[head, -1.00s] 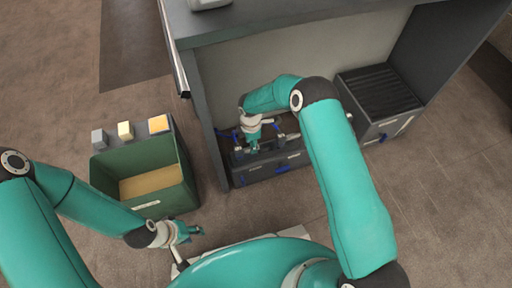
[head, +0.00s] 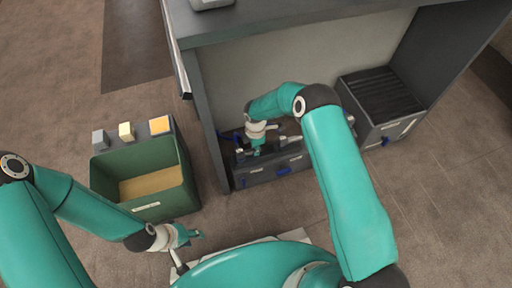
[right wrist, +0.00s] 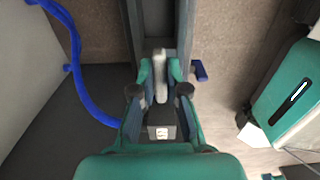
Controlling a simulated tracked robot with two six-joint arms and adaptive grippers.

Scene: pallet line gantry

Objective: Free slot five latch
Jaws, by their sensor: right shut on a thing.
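A dark box (head: 265,176) with a blue front handle (head: 283,170) stands low inside the grey frame. My right gripper (head: 257,151) reaches down over its top. In the right wrist view, my right gripper (right wrist: 157,88) is shut on a pale grey lever (right wrist: 159,72), one green finger on each side. A dark block with a small white label (right wrist: 161,133) sits just below the lever; its marking is too blurred to read. My left gripper (head: 190,236) hangs in front of the green bin, away from the box; its finger gap is unclear.
A green bin (head: 185,172) stands left of the frame, with small blocks on its back ledge. A ribbed dark unit (head: 385,95) stands at the right inside the frame. A blue hose (right wrist: 72,65) curves left of my right gripper. The brown floor at far left is clear.

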